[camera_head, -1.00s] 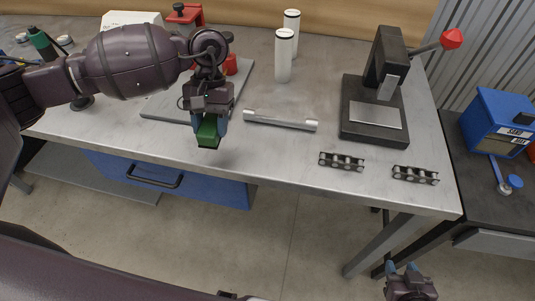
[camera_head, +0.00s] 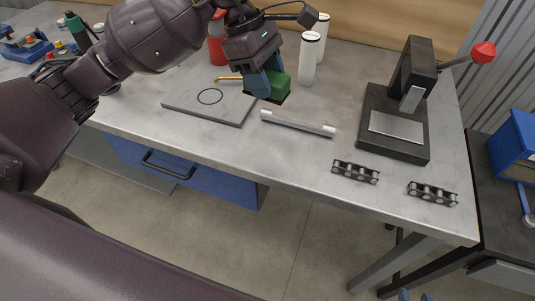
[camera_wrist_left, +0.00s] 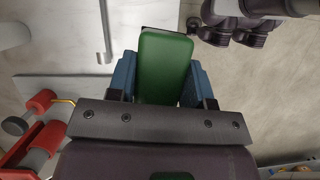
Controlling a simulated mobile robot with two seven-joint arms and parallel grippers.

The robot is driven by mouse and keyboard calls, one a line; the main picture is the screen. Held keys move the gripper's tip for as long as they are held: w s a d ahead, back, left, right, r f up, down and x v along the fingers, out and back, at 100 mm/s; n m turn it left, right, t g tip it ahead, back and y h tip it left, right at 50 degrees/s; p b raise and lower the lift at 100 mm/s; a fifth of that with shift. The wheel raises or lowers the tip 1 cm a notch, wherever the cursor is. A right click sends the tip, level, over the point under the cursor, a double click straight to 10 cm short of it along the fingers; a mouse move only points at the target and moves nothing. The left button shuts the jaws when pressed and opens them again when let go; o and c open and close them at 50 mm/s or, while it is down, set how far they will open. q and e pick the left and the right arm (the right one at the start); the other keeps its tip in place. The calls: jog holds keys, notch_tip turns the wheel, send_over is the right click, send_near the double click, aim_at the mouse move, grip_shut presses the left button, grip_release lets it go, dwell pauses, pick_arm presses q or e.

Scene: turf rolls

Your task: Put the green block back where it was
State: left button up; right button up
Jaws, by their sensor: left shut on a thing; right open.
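The green block (camera_head: 281,86) is gripped between the blue fingers of my left gripper (camera_head: 266,88). It is held above the workbench, between the grey plate (camera_head: 205,112) and the white cylinders. In the left wrist view the block (camera_wrist_left: 165,65) sits between both fingers, with a dark edge at its far end. A thin black ring outline (camera_head: 210,96) shows on the grey plate. My right gripper (camera_head: 415,297) shows only as blue fingertips, apart, at the bottom edge, below the bench.
A silver bar (camera_head: 298,124) lies right of the plate. White cylinders (camera_head: 309,60) stand behind it. A black press with a red knob (camera_head: 400,110) stands at the right. Two black racks (camera_head: 356,171) lie near the front edge. A red object (camera_head: 217,45) stands behind the plate.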

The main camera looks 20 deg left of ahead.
aim_at(273, 157)
pick_arm(q)
jog(key=shift+r+n+t, duration=0.3)
jog(key=shift+r+n, duration=0.15)
jog(key=shift+n, duration=0.15)
notch_tip(273, 157, down, 20)
jog(key=shift+r+b, duration=0.1)
jog(key=shift+b, duration=0.35)
jog(key=shift+f, duration=0.2)
jog(key=o, duration=0.9)
jog(key=shift+r, duration=0.1)
jog(key=v, duration=1.2)
jog(key=shift+d+r, duration=0.1)
jog(key=shift+d, duration=0.05)
